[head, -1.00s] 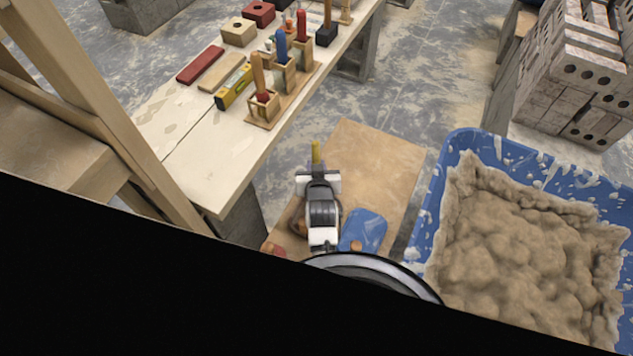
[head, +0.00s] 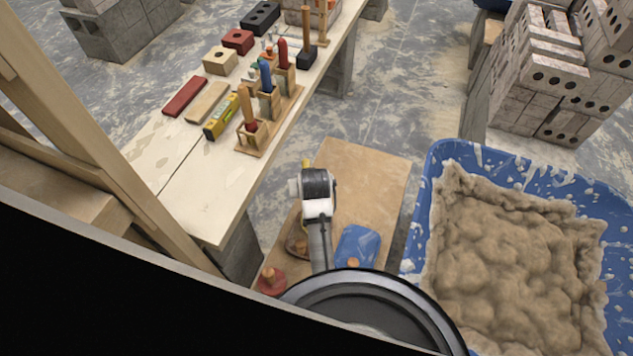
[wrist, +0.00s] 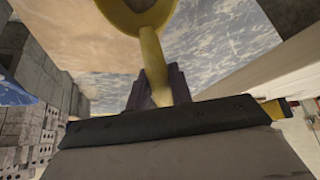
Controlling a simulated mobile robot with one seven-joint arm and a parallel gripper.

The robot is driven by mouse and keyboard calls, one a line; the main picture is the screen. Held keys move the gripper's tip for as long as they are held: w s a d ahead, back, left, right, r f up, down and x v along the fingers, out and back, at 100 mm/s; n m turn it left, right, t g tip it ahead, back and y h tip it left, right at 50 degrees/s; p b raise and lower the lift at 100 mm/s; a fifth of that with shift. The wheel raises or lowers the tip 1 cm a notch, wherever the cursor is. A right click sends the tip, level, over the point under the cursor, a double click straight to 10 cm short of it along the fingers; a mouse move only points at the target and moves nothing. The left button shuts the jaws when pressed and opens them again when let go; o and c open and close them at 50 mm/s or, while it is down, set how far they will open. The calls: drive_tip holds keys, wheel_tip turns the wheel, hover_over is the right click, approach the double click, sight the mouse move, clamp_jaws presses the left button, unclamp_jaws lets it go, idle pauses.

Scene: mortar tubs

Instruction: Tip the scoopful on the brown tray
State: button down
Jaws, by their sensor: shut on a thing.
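My gripper (wrist: 158,88) is shut on the yellow handle of a scoop (wrist: 152,55). The scoop's yellow rim shows at the top of the wrist view, cut off by the edge, so I cannot tell how full it is. In the head view only a bit of yellow (head: 306,163) shows past my wrist, which hides the jaws. A dark brown tray (head: 296,243) lies on the plywood board, partly hidden by my arm. The scoop is apart from it, toward the far end of the board.
A blue tray (head: 357,246) and a red piece with a knob (head: 270,281) lie near the brown tray. A blue tub (head: 423,205) of mortar (head: 510,260) stands right. A bench (head: 205,195) with tools and blocks is left. The board's far part (head: 365,175) is clear.

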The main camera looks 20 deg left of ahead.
drive_tip(key=shift+a+r+g+h+p, duration=0.1)
drive_tip(key=shift+r+g+h+p, duration=0.3)
drive_tip(key=shift+r+g+p, duration=0.85)
drive_tip(key=shift+s+f+p, duration=0.1)
drive_tip(key=shift+f+p, duration=0.3)
drive_tip(key=shift+p, duration=0.45)
drive_tip(key=shift+g+h+p, duration=0.4)
drive_tip(key=shift+g+h, duration=0.1)
drive_tip(key=shift+g, duration=0.05)
drive_tip(key=shift+s+f+g+h, duration=0.1)
drive_tip(key=shift+g+h, duration=0.4)
drive_tip(key=shift+g, duration=0.5)
